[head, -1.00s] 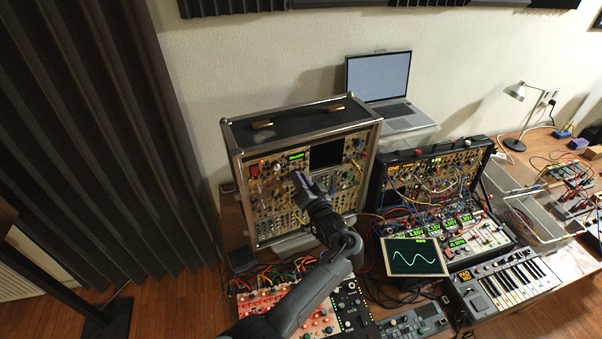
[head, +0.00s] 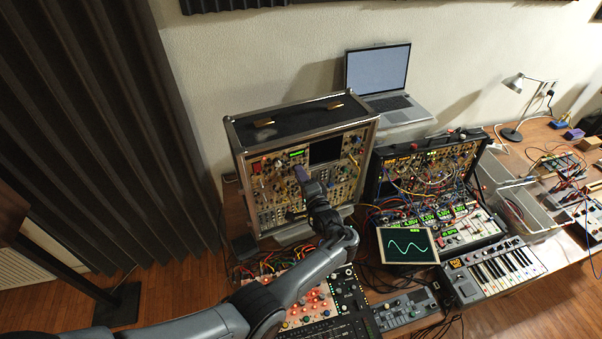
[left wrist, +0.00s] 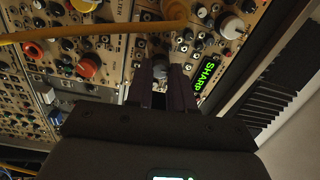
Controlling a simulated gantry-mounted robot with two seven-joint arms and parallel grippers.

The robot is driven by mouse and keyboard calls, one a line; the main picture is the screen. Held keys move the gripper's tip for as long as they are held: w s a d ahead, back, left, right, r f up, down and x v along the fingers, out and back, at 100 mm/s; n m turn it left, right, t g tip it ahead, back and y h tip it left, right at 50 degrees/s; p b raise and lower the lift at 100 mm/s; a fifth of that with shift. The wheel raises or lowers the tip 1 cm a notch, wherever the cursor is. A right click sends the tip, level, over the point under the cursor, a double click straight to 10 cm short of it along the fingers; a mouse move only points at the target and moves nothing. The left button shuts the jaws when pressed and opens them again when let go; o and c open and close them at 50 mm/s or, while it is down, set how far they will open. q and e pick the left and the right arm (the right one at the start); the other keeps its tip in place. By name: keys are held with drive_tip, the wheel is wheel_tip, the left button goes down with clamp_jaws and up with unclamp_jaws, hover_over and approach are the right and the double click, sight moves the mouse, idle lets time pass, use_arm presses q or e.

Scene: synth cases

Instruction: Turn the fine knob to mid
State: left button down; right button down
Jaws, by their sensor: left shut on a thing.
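My left gripper (head: 300,173) reaches the front panel of the upright silver-edged synth case (head: 236,165), just below a small green display (head: 297,153). In the left wrist view its dark fingers (left wrist: 166,78) are shut around a small greyish knob (left wrist: 158,72), which seems to be the fine knob. The fingers cover most of the knob, and its pointer cannot be read. Beside the fingers, the green display (left wrist: 208,74) reads SHARP. My right gripper is in neither view.
Other knobs crowd the panel, including a red one (left wrist: 88,66) and a white one (left wrist: 232,28). A yellow cable (left wrist: 90,30) crosses close by. A second synth case (head: 376,165), a scope screen (head: 407,245) and a keyboard (head: 495,270) stand to the right.

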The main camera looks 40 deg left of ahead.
use_arm(q)
drive_tip(key=shift+f+m, duration=0.1)
drive_tip(key=shift+m, duration=0.5)
drive_tip(key=c, duration=1)
unclamp_jaws()
drive_tip(key=v, duration=1)
drive_tip(key=shift+s+d, duration=0.25)
drive_tip(key=shift+d, duration=0.1)
